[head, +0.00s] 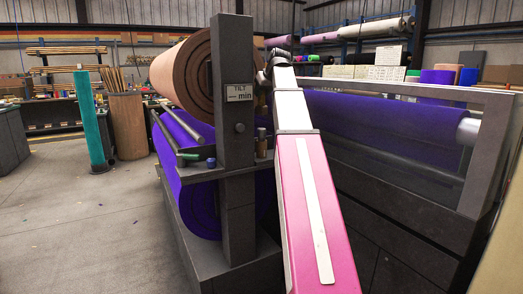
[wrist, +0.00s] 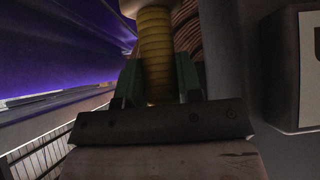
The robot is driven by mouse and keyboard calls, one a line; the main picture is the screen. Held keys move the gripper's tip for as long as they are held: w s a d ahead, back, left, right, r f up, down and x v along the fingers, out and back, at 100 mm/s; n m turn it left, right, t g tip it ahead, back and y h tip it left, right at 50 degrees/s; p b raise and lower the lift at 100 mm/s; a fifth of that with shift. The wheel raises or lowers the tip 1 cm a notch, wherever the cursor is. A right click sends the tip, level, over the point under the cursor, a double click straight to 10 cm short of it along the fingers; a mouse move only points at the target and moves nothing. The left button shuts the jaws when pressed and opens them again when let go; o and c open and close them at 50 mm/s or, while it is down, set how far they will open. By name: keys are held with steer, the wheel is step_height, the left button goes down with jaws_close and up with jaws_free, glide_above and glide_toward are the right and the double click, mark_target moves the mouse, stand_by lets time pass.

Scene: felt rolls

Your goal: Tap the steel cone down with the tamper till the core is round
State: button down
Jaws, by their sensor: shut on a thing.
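In the wrist view, my gripper (wrist: 158,75) has its two green fingers shut on a yellow ribbed handle (wrist: 154,40), likely the tamper's. I cannot make out the steel cone in either view.
The grey post (head: 233,100) with a "TILT min" label stands close to my arm; it fills the right of the wrist view (wrist: 270,85). A purple roll (head: 185,185) lies below.

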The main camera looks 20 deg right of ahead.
mark_target(263, 105)
steer(key=shift+f, duration=0.15)
step_height(263, 105, down, 5)
steer(key=shift+s+f, duration=0.15)
steer(key=shift+f, duration=0.35)
steer(key=shift+w+r, duration=0.2)
steer(key=shift+r, duration=0.25)
step_height(263, 105, up, 5)
steer(key=shift+r, duration=0.2)
steer(key=shift+f, duration=0.25)
